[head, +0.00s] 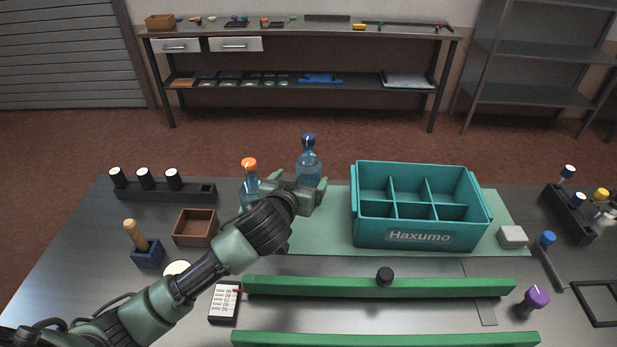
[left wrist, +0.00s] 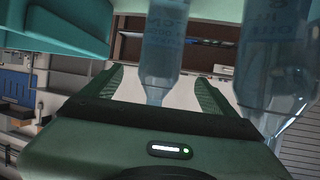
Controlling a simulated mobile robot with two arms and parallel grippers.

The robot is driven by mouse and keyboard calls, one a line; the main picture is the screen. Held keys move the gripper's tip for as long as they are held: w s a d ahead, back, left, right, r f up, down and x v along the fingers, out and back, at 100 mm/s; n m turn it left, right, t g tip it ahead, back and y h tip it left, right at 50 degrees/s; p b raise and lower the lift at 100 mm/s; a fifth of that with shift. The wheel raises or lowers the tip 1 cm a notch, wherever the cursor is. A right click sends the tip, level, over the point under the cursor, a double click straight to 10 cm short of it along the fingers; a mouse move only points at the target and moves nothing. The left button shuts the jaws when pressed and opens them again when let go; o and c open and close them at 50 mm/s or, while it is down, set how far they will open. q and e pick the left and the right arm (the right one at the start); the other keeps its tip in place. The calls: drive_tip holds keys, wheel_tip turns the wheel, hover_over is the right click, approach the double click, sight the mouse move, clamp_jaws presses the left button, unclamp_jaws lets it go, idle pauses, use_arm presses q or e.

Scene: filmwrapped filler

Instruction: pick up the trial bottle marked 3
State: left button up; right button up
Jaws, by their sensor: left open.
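Two clear bluish bottles stand on the green mat behind my left arm: one with a dark blue cap (head: 308,166) and one with an orange cap (head: 249,184). No number is readable on either in the head view. My left gripper (head: 297,184) is open, pointing at the blue-capped bottle. In the left wrist view, which looks upside down, one bottle (left wrist: 162,45) shows between the open fingers (left wrist: 160,82), apparently beyond the tips. The other bottle (left wrist: 278,60) is outside the fingers at the right. Their printed labels are only partly legible. My right gripper is out of view.
A teal divided crate marked Haxumo (head: 420,237) stands right of the gripper. A black rack with white-capped vials (head: 165,193) and a brown box (head: 195,228) are at left. A green rail (head: 380,287) crosses the front. Mat shows bare between gripper and crate.

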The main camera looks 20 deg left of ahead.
sight(308, 171)
use_arm(q)
drive_tip(key=x, duration=0.2)
drive_tip(key=p+x, duration=0.1)
drive_tip(key=x, duration=0.5)
drive_tip(key=shift+f, duration=0.35)
drive_tip(key=shift+s, duration=0.1)
clamp_jaws()
drive_tip(key=shift+r, duration=0.1)
